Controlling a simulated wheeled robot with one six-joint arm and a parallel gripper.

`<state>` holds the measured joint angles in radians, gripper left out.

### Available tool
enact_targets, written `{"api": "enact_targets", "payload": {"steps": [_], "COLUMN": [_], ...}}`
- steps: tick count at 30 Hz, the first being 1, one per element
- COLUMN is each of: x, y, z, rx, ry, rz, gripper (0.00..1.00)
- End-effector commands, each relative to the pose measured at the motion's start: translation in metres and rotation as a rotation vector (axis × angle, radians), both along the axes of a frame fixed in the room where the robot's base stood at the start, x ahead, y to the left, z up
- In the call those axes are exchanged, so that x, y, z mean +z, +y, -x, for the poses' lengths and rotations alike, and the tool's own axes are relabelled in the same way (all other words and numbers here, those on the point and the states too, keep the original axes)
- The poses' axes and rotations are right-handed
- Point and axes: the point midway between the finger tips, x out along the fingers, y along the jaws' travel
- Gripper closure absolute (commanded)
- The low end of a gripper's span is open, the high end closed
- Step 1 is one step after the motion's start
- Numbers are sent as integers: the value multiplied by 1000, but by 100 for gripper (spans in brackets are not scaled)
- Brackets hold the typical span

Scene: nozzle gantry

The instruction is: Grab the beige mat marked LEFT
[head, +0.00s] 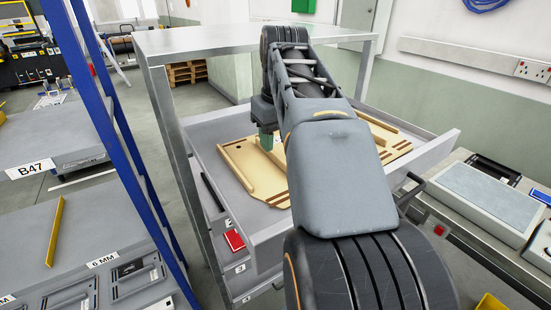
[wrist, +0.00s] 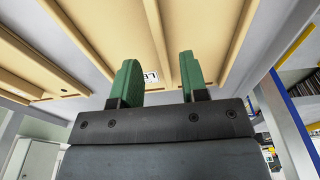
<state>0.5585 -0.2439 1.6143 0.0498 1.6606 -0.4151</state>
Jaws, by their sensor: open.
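A beige mat (head: 238,170) with raised strips lies in an open grey drawer. More beige board (head: 388,137) shows to the right behind my arm; I cannot tell whether it is one piece with it. My gripper (head: 266,143) points down at the beige boards, its green fingers apart. In the wrist view my gripper (wrist: 158,75) is open and empty, with beige board (wrist: 105,45) close beyond the fingertips. A small white label (wrist: 151,77) shows between the fingers, partly hidden by the left one; its word is not readable. Contact with the board cannot be told.
A blue rack post (head: 115,130) stands at left. A bench (head: 480,225) with grey boxes is at right.

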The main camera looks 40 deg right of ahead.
Motion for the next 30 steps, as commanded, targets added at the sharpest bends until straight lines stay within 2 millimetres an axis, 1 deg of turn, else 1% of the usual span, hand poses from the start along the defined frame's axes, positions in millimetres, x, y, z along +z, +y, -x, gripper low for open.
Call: {"api": "enact_targets", "payload": {"steps": [4,9,18,30], "x": [-20,-35,-37,-37], "y": [1,0,0,0], "z": [-4,-6,-6,-6], "rx": [0,0,0,0], "ry": [3,1,-1,0], "rz": [-1,0,0,0], "gripper": [60,60,61,99]}}
